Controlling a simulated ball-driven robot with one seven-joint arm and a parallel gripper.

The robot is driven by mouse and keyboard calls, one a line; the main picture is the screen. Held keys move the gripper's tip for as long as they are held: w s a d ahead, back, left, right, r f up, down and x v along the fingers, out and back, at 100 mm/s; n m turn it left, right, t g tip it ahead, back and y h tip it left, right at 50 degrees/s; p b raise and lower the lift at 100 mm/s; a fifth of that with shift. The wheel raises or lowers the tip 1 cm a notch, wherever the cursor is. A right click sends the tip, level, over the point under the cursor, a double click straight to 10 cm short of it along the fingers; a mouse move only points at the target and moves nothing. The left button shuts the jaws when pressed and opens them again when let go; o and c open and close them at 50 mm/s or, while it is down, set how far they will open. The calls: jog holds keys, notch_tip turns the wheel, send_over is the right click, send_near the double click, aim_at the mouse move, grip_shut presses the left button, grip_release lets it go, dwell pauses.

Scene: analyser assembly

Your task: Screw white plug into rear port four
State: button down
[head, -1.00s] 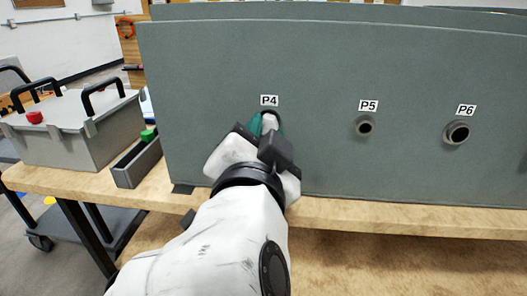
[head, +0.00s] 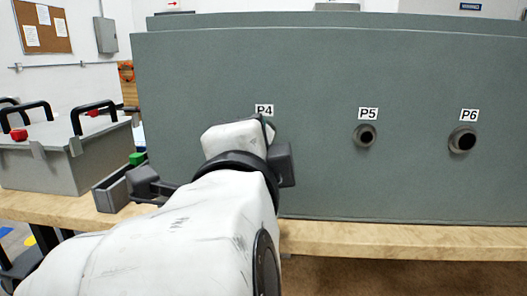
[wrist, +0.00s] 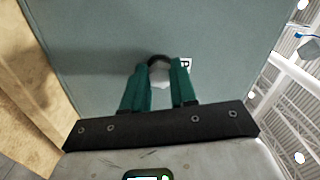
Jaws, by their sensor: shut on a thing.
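The grey panel (head: 310,75) stands upright on the table with ports labelled P4, P5 and P6. The P4 label (head: 264,110) shows just above my gripper, and port four itself is hidden behind it in the head view. In the wrist view my gripper (wrist: 160,72) has its green fingers shut on the white plug (wrist: 160,75), in front of a dark port ring (wrist: 158,59) on the panel. The plug is at the port, but I cannot tell how deep it sits.
Port P5 (head: 366,135) and port P6 (head: 462,140) are open holes to the right. A grey case (head: 65,160) with black handles stands at the left. A narrow grey bin (head: 112,190) with a green item (head: 137,158) lies between case and panel. The wooden table (head: 400,240) is clear in front.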

jog(key=m+b, duration=0.1)
jog(key=m, duration=0.1)
jog(key=m+b, duration=0.3)
jog(key=shift+d+r+m, duration=0.15)
jog(key=shift+r+m, duration=0.15)
jog(key=shift+r, duration=0.05)
dwell(0.4)
jog(key=m+b, duration=0.1)
jog(key=m, duration=0.5)
jog(key=shift+r+b, duration=0.1)
jog(key=shift+b, duration=0.3)
